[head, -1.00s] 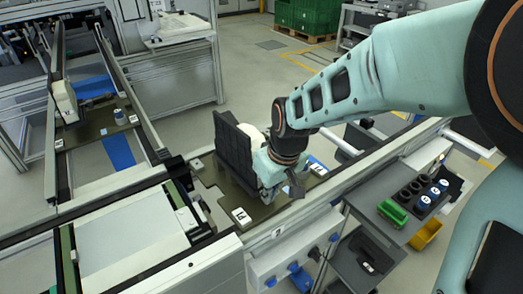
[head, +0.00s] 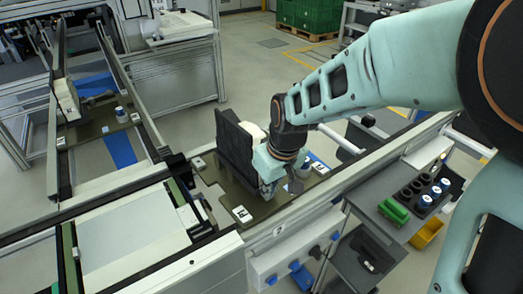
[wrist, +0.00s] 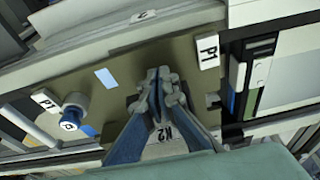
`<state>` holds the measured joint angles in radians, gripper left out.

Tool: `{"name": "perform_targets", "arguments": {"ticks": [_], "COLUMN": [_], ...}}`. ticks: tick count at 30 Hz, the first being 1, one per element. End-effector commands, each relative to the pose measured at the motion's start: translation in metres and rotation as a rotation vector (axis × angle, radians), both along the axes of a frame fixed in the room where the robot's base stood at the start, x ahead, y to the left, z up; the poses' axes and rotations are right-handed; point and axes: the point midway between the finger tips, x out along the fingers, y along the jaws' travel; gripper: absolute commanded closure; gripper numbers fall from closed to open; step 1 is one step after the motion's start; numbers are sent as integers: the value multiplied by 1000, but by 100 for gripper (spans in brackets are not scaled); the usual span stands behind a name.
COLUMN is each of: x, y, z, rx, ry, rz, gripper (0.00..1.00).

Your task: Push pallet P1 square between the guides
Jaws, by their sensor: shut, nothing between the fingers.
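Pallet P1 (head: 222,183) is a flat brown plate on the conveyor, with white labels at its corners. It also shows in the wrist view (wrist: 190,85), where two labels read P1. My gripper (head: 296,186) is shut and empty, low over the pallet's near right side. Its fingertips (wrist: 161,76) point at the plate in the wrist view; I cannot tell whether they touch it. A guide rail (head: 278,230) runs along the pallet's near side. I cannot tell how square the pallet stands. My arm hides part of it.
A black upright block (head: 234,145) stands on the pallet, left of my gripper. A blue-topped cylinder (wrist: 76,104) stands near a pallet label. A side shelf (head: 400,207) holds a green box and several cups. Another conveyor with a pallet (head: 90,128) lies at left.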

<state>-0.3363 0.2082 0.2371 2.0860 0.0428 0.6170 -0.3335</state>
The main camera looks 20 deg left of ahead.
Motion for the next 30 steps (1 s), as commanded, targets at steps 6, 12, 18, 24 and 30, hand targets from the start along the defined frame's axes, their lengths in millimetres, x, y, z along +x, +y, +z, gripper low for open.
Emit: {"name": "perform_targets", "arguments": {"ticks": [6,12,18,24,30], "x": [5,8,12,14,14], "y": [5,9,12,15,15], "z": [1,2,3,3,4], "rx": [4,5,7,9,10], "ry": [-5,-8,-11,-13,-13], "rz": [1,0,-1,-2,-1], "gripper": [100,100,100,100,100]}}
